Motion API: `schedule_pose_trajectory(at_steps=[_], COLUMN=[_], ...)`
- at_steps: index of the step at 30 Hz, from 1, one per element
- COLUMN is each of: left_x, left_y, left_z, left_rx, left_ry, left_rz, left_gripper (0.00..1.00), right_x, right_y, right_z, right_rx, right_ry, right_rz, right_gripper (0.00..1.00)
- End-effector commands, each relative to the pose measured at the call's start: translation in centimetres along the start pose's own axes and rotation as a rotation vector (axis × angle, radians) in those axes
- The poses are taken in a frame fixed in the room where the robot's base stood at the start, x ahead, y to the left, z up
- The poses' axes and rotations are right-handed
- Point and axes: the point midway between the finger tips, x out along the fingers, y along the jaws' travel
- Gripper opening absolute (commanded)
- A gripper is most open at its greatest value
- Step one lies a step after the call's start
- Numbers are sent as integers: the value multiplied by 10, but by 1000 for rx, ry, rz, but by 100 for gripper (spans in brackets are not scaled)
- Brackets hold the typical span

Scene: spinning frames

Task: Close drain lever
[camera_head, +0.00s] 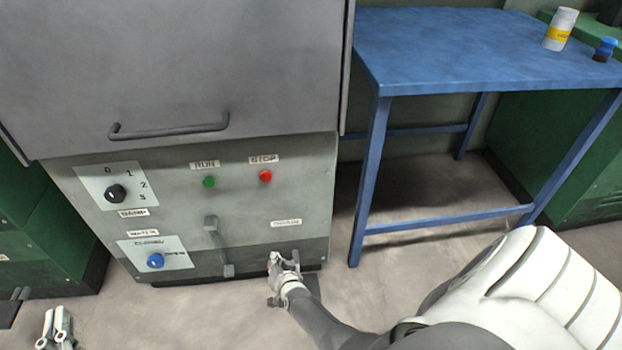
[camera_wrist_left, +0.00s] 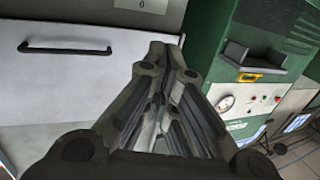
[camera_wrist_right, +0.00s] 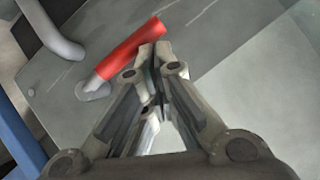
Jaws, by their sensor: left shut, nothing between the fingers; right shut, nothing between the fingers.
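The drain lever (camera_wrist_right: 130,50) shows in the right wrist view as a red sleeve on a metal stem that comes out of a slot in the grey panel. It slants up to the right. My right gripper (camera_wrist_right: 156,50) is shut and empty, its tips right beside the red sleeve's upper end; I cannot tell whether they touch. In the head view my right gripper (camera_head: 280,262) is low in front of the machine, below a small label (camera_head: 286,223), and hides most of the lever. My left gripper (camera_head: 58,318) is shut and empty at the lower left, away from the panel.
The machine's front panel (camera_head: 240,230) carries a black dial (camera_head: 116,193), a blue knob (camera_head: 155,261), a green button (camera_head: 208,182), a red button (camera_head: 265,176) and a grey vertical handle (camera_head: 218,245). A blue table (camera_head: 470,45) stands to the right. Floor in front is clear.

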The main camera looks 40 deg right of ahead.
Motion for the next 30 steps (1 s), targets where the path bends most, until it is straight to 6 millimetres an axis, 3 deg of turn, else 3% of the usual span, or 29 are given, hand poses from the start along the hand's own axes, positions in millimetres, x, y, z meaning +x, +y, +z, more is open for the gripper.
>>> schedule_pose_trajectory(at_steps=[17,30], left_x=[-1,-24], left_y=[-1,-10], left_z=[6,66], left_rx=[0,2], left_ry=[-34,-376], left_rz=[-2,-22], left_gripper=[0,0], right_x=[-1,-8], right_y=[-1,-9], right_z=[-2,-15], right_rx=[0,-1], right_ry=[0,0], right_rz=[0,-1], right_gripper=[0,0])
